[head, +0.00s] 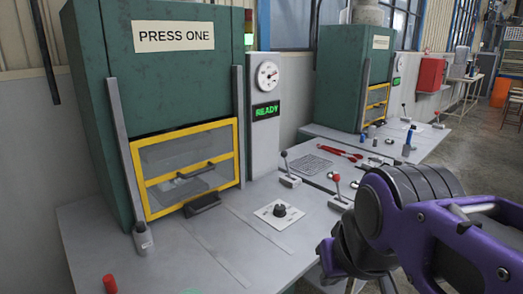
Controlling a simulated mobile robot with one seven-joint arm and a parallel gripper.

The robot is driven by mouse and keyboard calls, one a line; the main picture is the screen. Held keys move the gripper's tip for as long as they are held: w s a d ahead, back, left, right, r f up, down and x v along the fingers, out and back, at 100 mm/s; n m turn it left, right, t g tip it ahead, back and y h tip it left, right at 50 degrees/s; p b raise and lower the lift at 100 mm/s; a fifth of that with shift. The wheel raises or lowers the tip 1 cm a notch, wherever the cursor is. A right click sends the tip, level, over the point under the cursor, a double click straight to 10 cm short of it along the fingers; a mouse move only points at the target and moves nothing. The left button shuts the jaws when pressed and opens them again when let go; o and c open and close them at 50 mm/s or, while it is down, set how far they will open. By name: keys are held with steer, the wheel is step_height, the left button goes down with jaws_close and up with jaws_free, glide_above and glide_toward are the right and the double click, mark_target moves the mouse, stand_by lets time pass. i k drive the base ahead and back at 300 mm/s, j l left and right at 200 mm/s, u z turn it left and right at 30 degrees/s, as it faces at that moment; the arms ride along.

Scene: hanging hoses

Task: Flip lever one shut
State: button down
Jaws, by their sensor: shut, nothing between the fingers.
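A lever with a red knob (336,180) stands on a small white base on the grey bench, just left of my arm. A second lever with a dark knob (285,157) stands farther back and left on its own white base. I cannot read a label that tells which is lever one. Press one (160,85) is a green cabinet with a yellow-framed window. My gripper (335,262) is at the lower right, by the bench's front edge, below and apart from the red-knobbed lever. It is shut and holds nothing; my arm partly hides it.
A black dial (280,210) sits on a white plate at the bench middle. A red cylinder (110,284) stands at the front left. Red-handled pliers (340,153) and a grid mat (310,163) lie farther back. A second press (345,75) stands behind.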

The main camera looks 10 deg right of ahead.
mark_target(283, 154)
steer(key=z, duration=0.1)
steer(key=i+l, duration=0.15)
steer(key=l, duration=0.15)
steer(key=i+l+u, duration=0.1)
steer(key=l, duration=0.25)
steer(key=i+l, duration=0.4)
steer(key=l, duration=0.25)
steer(key=i+l+u, duration=0.1)
steer(key=l, duration=0.25)
steer(key=k+l+u, duration=0.15)
steer(key=k+l+z, duration=0.1)
steer(key=l+z, duration=0.2)
steer(key=i+j+u, duration=0.15)
steer(key=i+j, duration=0.15)
steer(key=j, duration=0.15)
